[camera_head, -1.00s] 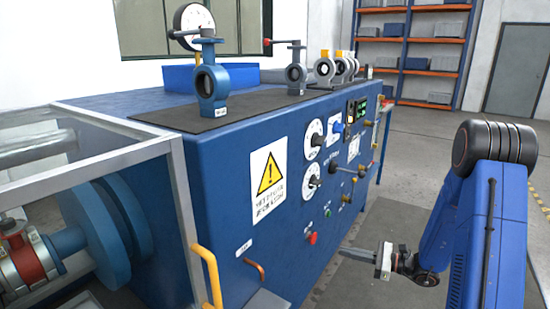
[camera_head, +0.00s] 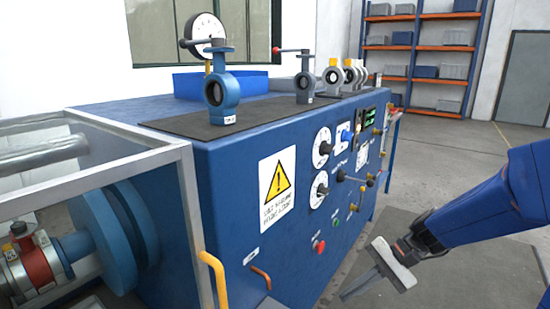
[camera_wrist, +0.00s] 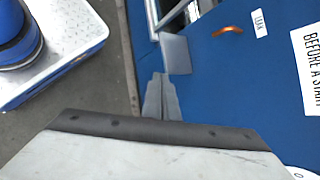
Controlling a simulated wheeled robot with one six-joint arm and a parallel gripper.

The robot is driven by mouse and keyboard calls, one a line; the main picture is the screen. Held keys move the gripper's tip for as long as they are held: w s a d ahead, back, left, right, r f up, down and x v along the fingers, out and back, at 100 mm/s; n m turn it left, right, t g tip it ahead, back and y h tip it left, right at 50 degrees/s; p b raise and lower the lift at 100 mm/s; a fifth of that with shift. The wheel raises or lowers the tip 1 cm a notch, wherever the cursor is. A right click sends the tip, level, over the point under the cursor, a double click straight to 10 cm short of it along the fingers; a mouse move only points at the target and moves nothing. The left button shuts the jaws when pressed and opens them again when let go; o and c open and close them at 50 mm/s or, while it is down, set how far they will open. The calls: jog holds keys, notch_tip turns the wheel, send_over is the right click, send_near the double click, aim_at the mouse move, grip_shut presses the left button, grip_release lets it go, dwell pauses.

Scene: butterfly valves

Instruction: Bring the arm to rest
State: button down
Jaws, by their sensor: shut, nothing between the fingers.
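My gripper (camera_head: 347,291) is at the lower right of the head view, at the end of my blue arm (camera_head: 490,210). Its two fingers lie together, with nothing between them, and point down and to the left. It is over the floor in front of the blue test bench (camera_head: 235,190) and appears apart from it. In the wrist view the closed fingers (camera_wrist: 160,98) show against the blue bench side. A pale plate of my gripper covers the lower part of that view.
Small valves, such as a blue butterfly valve (camera_head: 219,90), stand on the bench's dark mat (camera_head: 265,120). Gauges, knobs and a red button (camera_head: 319,246) are on its front. A yellow handle (camera_head: 214,275) stands near the guard frame. Shelves (camera_head: 418,60) stand behind. Floor at right is clear.

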jog(key=s+d+r+n+t+h, duration=0.5)
jog(key=s+d+r+n+h, duration=0.2)
jog(key=s, duration=0.6)
jog(key=shift+s+d+n+t+h, duration=0.3)
jog(key=shift+d+n+h, duration=0.6)
jog(key=shift+d+h, duration=0.4)
jog(key=shift+d+r, duration=0.1)
